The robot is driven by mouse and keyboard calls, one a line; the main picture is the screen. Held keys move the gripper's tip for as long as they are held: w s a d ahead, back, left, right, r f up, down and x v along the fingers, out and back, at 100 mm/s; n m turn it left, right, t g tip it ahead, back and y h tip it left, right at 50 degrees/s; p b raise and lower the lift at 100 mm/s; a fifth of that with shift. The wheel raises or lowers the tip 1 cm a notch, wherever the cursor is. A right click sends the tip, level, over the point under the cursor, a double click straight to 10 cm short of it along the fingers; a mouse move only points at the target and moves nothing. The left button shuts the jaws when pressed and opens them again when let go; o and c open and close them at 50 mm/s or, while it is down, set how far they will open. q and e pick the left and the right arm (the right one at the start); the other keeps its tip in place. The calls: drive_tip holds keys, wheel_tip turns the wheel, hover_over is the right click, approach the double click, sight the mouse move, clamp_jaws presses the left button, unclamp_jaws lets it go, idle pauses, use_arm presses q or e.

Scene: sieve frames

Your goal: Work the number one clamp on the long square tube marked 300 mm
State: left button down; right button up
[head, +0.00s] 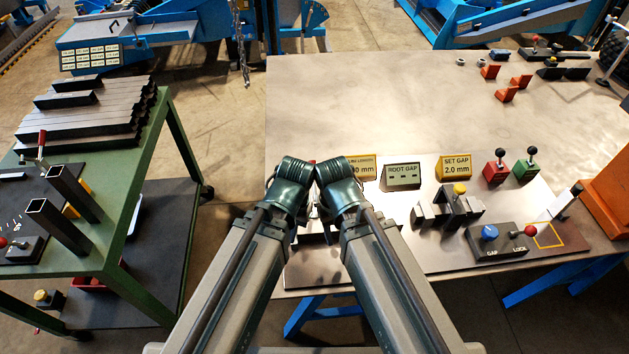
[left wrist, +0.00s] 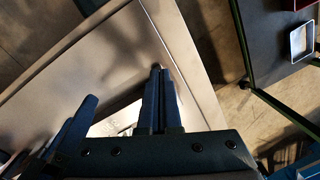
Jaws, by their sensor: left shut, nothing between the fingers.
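My left gripper (head: 304,212) is mostly hidden by its own wrist in the head view. In the left wrist view its two dark fingers (left wrist: 158,82) are pressed together with nothing between them, above the pale table. Another pair of dark finger-like parts (left wrist: 70,130) shows at the left there, perhaps my right gripper. In the head view the right gripper's fingers are hidden behind its wrist. A yellow sign (head: 362,168), partly covered by my right wrist, ends in "00 mm". The number one clamp and the 300 mm tube cannot be made out; my arms cover that part of the table.
A fixture with a yellow knob (head: 459,189) stands right of my arms, behind a GAP/LOCK panel (head: 510,242). Red (head: 496,173) and green (head: 525,172) blocks stand further right. The table's far left is clear.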

use_arm(q)
drive_tip(key=c, duration=1.4)
unclamp_jaws()
drive_tip(key=shift+w+r, duration=0.15)
drive_tip(key=o, duration=0.7)
drive_tip(key=shift+n+t+h, duration=0.7)
drive_tip(key=shift+n+t, duration=0.1)
drive_tip(key=shift+t, duration=0.1)
drive_tip(key=w+r+p, duration=0.2)
drive_tip(key=w+d+r+p, duration=0.1)
drive_tip(key=w+r+p, duration=0.1)
drive_tip(key=w, duration=0.1)
drive_tip(key=w+d+r+p, duration=0.1)
drive_tip(key=w+r+p, duration=0.1)
drive_tip(key=shift+w+r, duration=0.15)
drive_tip(key=shift+w, duration=0.25)
drive_tip(key=n+t+h+p, duration=0.2)
drive_tip(key=n+t+p, duration=0.1)
drive_tip(key=p, duration=0.3)
approach(312, 162)
drive_tip(key=shift+d+v, duration=0.1)
drive_tip(key=shift+v, duration=0.5)
drive_tip(key=shift+d+v, duration=0.15)
drive_tip(key=shift+v, duration=0.5)
use_arm(e)
wheel_tip(312, 162, up, 12)
drive_tip(key=shift+f, duration=0.2)
